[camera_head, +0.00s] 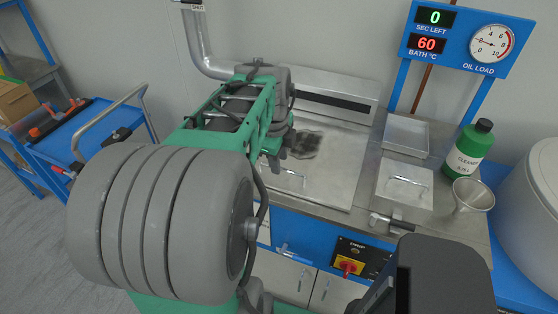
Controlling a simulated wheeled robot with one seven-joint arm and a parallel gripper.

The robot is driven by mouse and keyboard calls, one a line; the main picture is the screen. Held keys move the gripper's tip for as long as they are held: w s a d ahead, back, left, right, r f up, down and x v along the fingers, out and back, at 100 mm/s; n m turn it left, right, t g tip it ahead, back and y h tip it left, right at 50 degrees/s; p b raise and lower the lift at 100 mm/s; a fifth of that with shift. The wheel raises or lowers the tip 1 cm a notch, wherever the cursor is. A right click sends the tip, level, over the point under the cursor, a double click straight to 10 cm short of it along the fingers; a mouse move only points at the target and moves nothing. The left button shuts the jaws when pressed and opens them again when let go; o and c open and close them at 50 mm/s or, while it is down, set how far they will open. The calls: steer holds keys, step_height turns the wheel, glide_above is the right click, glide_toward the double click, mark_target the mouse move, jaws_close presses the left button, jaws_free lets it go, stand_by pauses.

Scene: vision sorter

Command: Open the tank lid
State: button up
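The tank lid (340,170) looks like a wide, flat steel plate set in the worktop, lying closed and level. A dark smudge shows on it. A thin bar handle (290,174) runs along its front left part, partly behind my arm. My green and grey arm crosses the left of the view. Its far end, with my gripper (283,150), is over the lid's left part. The fingers are too small and covered to tell whether they are open or touching anything.
A smaller handled steel cover (405,198), an empty tray (406,135), a green cleaner bottle (468,150) and a funnel (472,196) stand to the right. A control panel (358,258) with a red knob is on the front. A blue cart (85,135) is at left.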

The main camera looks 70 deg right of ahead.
steer(key=shift+d+f, duration=0.15)
steer(key=shift+f, duration=0.7)
steer(key=shift+c, duration=0.3)
jaws_close()
stand_by(0.5)
